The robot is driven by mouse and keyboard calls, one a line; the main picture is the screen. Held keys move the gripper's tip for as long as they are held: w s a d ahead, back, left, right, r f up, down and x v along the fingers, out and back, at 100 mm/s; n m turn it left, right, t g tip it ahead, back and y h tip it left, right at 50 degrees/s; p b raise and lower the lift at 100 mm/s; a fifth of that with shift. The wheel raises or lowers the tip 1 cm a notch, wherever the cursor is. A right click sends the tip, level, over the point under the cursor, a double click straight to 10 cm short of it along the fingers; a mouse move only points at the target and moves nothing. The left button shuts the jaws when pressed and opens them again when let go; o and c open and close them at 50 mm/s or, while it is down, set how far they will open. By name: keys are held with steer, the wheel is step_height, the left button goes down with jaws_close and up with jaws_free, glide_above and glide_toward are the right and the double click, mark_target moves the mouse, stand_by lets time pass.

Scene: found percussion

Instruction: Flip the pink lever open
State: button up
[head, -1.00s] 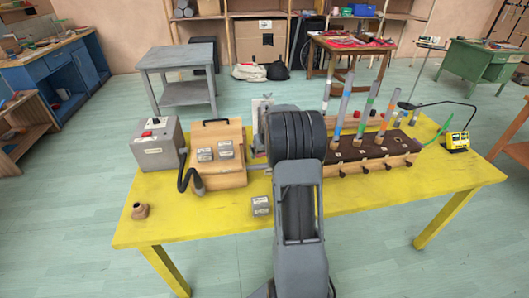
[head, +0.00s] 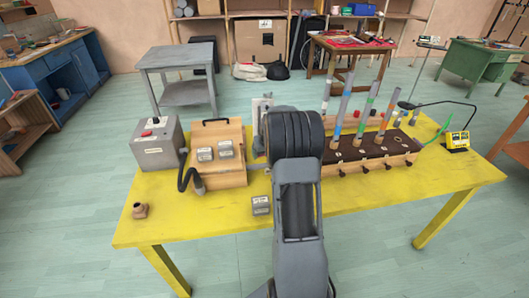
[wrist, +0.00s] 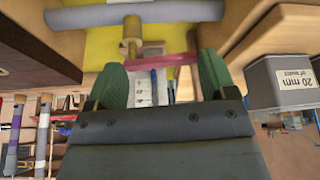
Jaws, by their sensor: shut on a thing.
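The pink lever (wrist: 165,60) shows in the wrist view as a thin bar across the gap between my fingertips. One end meets a brass fitting (wrist: 131,35) below a grey pipe (wrist: 135,13). My gripper (wrist: 163,68) has two green fingers, one at each end of the visible bar, and is shut on the lever. In the head view my own arm hides the lever and the gripper. A pale upright plate (head: 260,125) stands just left of my arm there.
A loose grey weight (head: 261,205) lies near the front. A pipe rack (head: 370,150) stands right.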

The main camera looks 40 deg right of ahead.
steer(key=shift+w+m+h, duration=0.35)
steer(key=shift+m+h, duration=0.05)
steer(key=shift+m, duration=0.8)
steer(key=o, duration=0.9)
steer(key=shift+c, duration=0.2)
steer(key=v, duration=1.3)
steer(key=shift+r, duration=0.4)
